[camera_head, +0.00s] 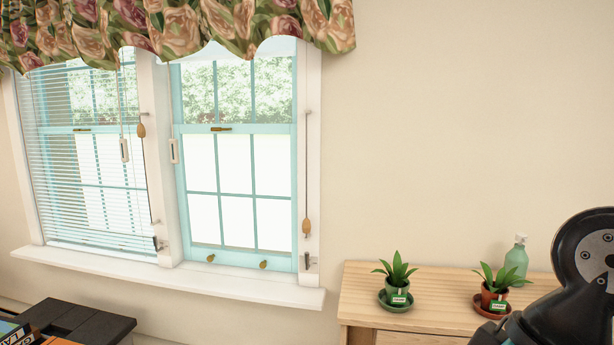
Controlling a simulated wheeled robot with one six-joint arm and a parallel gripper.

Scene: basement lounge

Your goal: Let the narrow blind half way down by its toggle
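Two windows stand side by side. The left window has a white slatted blind (95,165) let down to near its sill. No slats show over the right window (232,160); its top is hidden by a floral valance (180,30). A wooden toggle (307,227) hangs low on a cord at the right window's right frame, above a small dark fitting (307,261). Another wooden toggle (141,130) hangs higher, between the windows. White loop-shaped pulls hang at the left blind (124,150) and the right window's left edge (173,151). My gripper is not in view; part of my arm shows at lower right.
A white sill (170,280) juts out below both windows. A wooden cabinet (360,290) at lower right holds two potted plants (397,270) (494,285) and a green bottle (516,258). A dark table (85,322) is at lower left. The wall right of the windows is bare.

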